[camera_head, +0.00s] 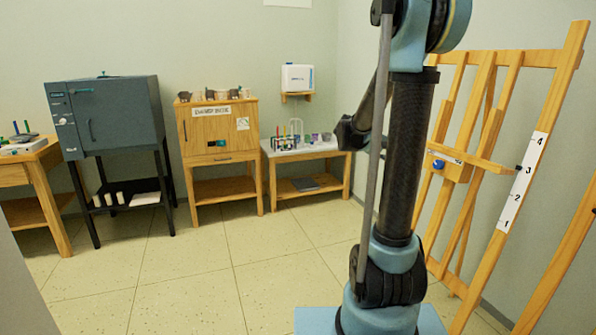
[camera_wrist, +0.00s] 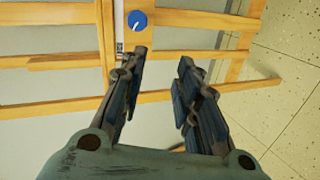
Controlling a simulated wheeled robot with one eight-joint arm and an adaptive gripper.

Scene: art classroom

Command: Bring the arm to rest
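My arm stands upright in the right half of the head view, with its blue joints and dark links in front of the wooden easel. My gripper (camera_wrist: 160,72) shows in the wrist view with its two dark fingers apart and nothing between them. The easel's wooden bars and blue knob (camera_wrist: 137,20) lie beyond the fingertips. I cannot tell how far the fingertips are from the easel. In the head view the gripper's fingers cannot be made out clearly.
The wooden easel (camera_head: 470,165) with a numbered white scale stands right of my arm. A dark kiln (camera_head: 108,118), a wooden cabinet (camera_head: 222,135) and a small table (camera_head: 305,150) with a rack line the back wall. The tiled floor (camera_head: 190,275) between is clear.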

